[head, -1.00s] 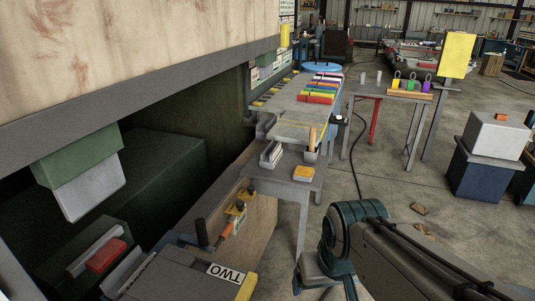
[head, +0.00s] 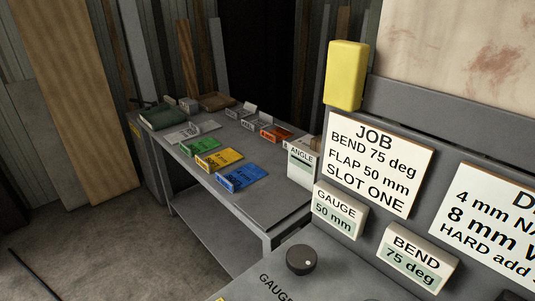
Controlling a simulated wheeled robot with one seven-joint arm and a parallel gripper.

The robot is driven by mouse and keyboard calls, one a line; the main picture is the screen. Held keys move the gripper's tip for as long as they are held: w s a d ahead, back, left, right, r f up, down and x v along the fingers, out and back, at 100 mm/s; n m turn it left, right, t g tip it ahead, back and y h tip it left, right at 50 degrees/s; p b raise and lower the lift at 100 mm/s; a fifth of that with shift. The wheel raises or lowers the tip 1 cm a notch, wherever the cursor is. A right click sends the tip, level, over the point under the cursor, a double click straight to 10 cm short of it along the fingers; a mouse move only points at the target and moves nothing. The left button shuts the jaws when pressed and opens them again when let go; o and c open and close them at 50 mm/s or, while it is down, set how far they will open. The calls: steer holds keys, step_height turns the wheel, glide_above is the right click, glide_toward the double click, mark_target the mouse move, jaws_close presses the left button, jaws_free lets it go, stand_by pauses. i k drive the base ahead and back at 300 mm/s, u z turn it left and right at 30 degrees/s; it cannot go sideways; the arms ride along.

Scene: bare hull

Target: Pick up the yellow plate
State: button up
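A yellow plate (head: 222,159) with an upright labelled front edge lies flat on a grey table (head: 290,205) in the head view. It lies between a green plate (head: 202,144) and a blue plate (head: 247,174), in a row along the table's near side. The writing on these plates is too small to read. My gripper and arm are not in view.
A grey control panel (head: 340,237) with a black knob (head: 300,259) and signs stands in the right foreground, partly in front of the table. A yellow box (head: 346,75) tops it. Orange and grey labelled pieces lie farther back. Bare floor (head: 110,240) is open at left.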

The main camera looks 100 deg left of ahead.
mark_target(218, 160)
steer(key=u, duration=4)
steer(key=k, duration=0.3)
steer(key=u, duration=1.05)
steer(key=k, duration=1.05)
steer(key=u, duration=0.65)
steer(key=i, duration=2.65)
steer(key=z, duration=0.4)
steer(key=i, duration=1.6)
steer(key=z, duration=0.15)
